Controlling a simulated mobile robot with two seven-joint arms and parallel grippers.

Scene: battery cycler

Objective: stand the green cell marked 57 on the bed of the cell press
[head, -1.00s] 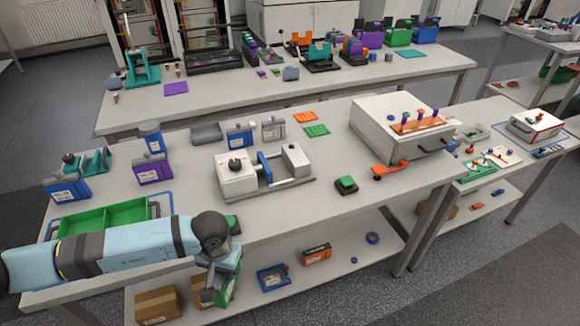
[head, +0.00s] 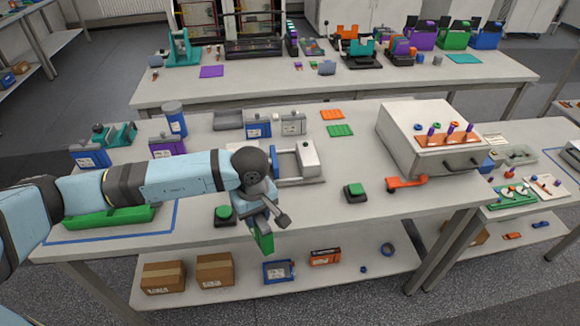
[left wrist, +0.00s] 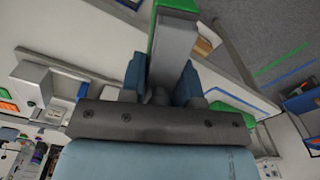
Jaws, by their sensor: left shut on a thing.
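My left gripper (head: 264,222) is shut on a green and grey cell (head: 263,243), which hangs below it at the table's front edge. In the left wrist view the same cell (left wrist: 174,45) sits between the two blue fingers of the gripper (left wrist: 162,82). Its marking cannot be read. What looks like the cell press (head: 309,160), a pale grey device, stands on the table behind the gripper. My right gripper is not in view.
A green button box (head: 225,214) stands left of the gripper, another (head: 355,192) to its right. A large pale box (head: 405,125) is at right. The front table between press and right button is clear.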

